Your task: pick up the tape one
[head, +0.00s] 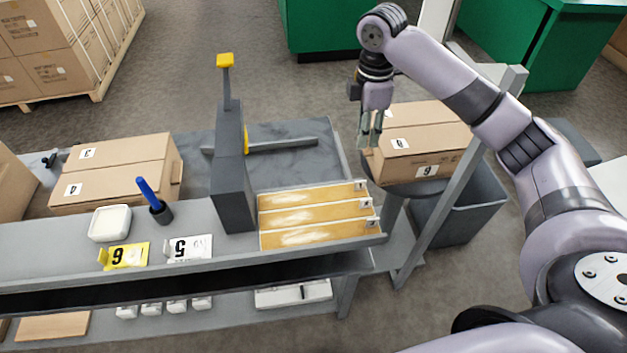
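I cannot make out for sure which thing is the tape one. A yellow tag (124,256) and a white tag (188,248) marked 5 lie at the front of the grey bench. Three yellowish strips (312,216) lie in rows on the bench's right part, with small numbered tags at their right ends. My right gripper (370,138) points down with its fingers apart and nothing between them. It is beyond the strips, at the left edge of a closed cardboard box (432,150); contact is unclear. My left gripper is out of view.
A dark upright machine (232,170) with a yellow top stands mid-bench. A grey slanted post (455,185) stands near my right arm, beside a grey bin (470,205).

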